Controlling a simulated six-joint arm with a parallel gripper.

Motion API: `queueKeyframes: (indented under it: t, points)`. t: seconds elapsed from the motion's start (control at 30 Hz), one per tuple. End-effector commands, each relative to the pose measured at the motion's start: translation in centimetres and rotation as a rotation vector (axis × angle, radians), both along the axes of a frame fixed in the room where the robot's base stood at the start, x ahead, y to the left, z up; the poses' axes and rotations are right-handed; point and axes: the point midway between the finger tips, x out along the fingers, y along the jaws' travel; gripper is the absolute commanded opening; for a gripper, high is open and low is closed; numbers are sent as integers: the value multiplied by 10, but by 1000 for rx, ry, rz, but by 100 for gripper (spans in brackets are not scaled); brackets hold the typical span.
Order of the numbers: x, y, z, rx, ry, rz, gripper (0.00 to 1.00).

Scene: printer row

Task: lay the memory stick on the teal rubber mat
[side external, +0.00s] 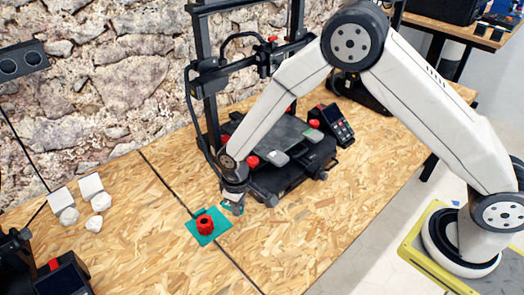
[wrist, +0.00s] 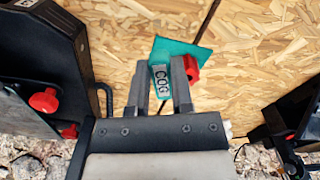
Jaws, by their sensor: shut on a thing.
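The teal rubber mat (side external: 221,227) lies on the wooden table in front of the printer, and it also shows in the wrist view (wrist: 172,46). A red knob-like part (side external: 205,225) stands on the mat and shows beside my right finger in the wrist view (wrist: 191,68). My gripper (side external: 233,207) is just to the right of the mat's upper corner in the side view. In the wrist view my gripper (wrist: 160,66) is shut on the memory stick (wrist: 161,79), a small slab with a grey patterned face. The stick's height above the table is hard to tell.
A black 3D printer (side external: 290,160) with red knobs stands close behind my gripper. A control screen box (side external: 332,124) is beside it. Several white pieces (side external: 93,205) lie at left, near another dark machine (side external: 62,277). Bare table surrounds the mat's front and left.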

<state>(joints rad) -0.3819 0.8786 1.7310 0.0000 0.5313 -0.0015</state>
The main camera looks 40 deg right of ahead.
Motion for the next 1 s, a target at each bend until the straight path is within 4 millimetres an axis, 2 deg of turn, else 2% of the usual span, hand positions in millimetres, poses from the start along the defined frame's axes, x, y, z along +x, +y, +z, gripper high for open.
queueKeyframes:
  t: [0.1,0.6,1.0]
  points:
    - [13,4,-7,0,1,0,0]
    - [50,16,-54,0,1,0,0]
    - [56,18,-60,0,1,0,0]
